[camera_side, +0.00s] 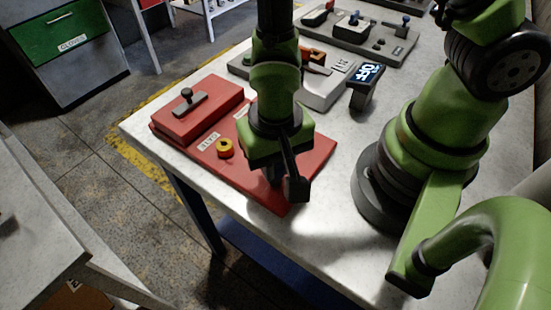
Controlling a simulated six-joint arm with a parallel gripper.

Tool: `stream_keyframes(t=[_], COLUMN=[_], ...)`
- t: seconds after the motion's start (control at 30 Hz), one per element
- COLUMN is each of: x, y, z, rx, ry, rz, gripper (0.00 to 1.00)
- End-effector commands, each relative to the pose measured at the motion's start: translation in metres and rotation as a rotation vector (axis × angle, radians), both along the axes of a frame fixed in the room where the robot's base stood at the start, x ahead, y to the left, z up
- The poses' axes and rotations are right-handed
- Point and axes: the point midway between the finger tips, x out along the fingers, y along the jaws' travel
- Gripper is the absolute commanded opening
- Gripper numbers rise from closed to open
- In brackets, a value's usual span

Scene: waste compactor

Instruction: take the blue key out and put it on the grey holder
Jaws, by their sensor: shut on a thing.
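My gripper (284,184) points down over the front right part of the red panel (284,208). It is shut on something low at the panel. The gripper body and fingers hide what is between them, so I cannot see the blue key there. I cannot tell if this is the grey holder.
A yellow ring button (225,148) stands left of my gripper. The white table's front left edge (160,167) is close to the red panel.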

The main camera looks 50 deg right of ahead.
Motion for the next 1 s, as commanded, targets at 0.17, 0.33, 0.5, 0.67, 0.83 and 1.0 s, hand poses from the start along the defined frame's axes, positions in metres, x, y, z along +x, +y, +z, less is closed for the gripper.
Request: stream_keyframes(t=[0.17, 0.33, 0.5, 0.67, 0.83, 1.0], x=[0.000, 0.000, 0.000, 0.000, 0.000, 0.001], y=[0.000, 0.000, 0.000, 0.000, 0.000, 0.000], z=[-0.001, -0.001, -0.001, -0.001, 0.001, 0.014], rx=[0.000, 0.000, 0.000, 0.000, 0.000, 0.002], ry=[0.000, 0.000, 0.000, 0.000, -0.001, -0.002], rz=[0.000, 0.000, 0.000, 0.000, 0.000, 0.000], gripper=[0.00, 0.50, 0.50, 0.46, 0.46, 0.46])
